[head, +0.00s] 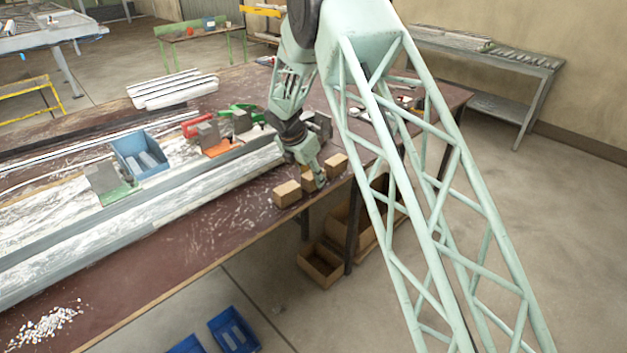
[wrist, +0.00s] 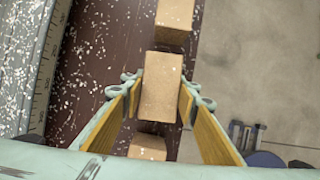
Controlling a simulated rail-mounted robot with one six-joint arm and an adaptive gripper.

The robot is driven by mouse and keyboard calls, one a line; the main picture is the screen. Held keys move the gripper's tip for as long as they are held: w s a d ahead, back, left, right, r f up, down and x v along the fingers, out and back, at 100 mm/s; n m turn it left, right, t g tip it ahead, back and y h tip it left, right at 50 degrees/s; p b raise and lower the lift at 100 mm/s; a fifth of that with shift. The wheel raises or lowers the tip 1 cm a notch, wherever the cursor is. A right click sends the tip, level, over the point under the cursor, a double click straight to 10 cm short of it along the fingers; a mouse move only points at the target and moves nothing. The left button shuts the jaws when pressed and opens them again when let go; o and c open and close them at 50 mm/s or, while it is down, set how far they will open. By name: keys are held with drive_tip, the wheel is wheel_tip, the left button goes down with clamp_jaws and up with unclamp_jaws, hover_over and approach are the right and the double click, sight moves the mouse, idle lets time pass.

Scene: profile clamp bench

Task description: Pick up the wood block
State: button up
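Three tan wood blocks stand in a row near the bench edge. The near one (head: 287,194) and the far one (head: 337,165) are clear in the head view; the middle one (head: 309,182) is partly hidden by my gripper. In the wrist view, the middle block (wrist: 161,88) lies between the two yellow-padded fingers of my gripper (wrist: 161,80). The fingers flank it closely on its left and right sides. Whether both pads press on it is not clear. The other blocks show above (wrist: 174,18) and below (wrist: 148,148), the lower one partly cut off by my gripper.
A long metal profile rail (head: 150,205) runs along the bench (head: 215,225), left of the blocks. A blue bin (head: 140,155) and clamps stand on it. The bench edge drops to the floor just right of the blocks. Cardboard boxes (head: 322,265) sit below.

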drive_tip(key=shift+c, duration=0.9)
drive_tip(key=shift+r, duration=0.15)
drive_tip(key=shift+r+p, duration=0.9)
drive_tip(key=shift+r, duration=3.95)
